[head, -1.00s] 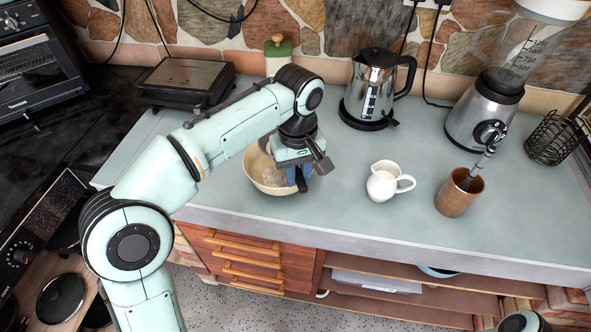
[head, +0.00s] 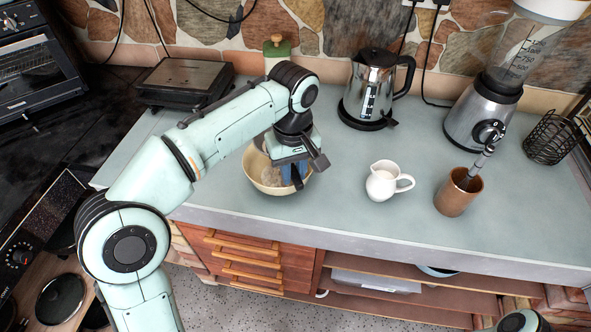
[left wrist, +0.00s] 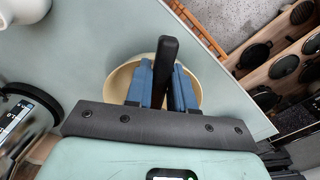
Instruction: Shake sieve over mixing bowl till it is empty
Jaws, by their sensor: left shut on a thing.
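The cream mixing bowl (head: 253,176) stands on the grey-blue counter below my left gripper (head: 290,172). Its rim also shows behind the fingers in the left wrist view (left wrist: 117,84). My left gripper has blue fingers and is shut on a black handle, which I take to be the sieve's handle (left wrist: 167,60). A greyish patch shows inside the bowl beside the fingers in the head view; I cannot tell whether it is sieve mesh or contents. The rest of the sieve is hidden by my gripper and arm. My right gripper is out of view.
A white jug (head: 384,181) and a brown cup (head: 459,192) with a utensil stand to the right. A steel kettle (head: 375,85), a blender (head: 486,112) and a dark appliance (head: 185,82) stand behind. The counter between bowl and jug is clear.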

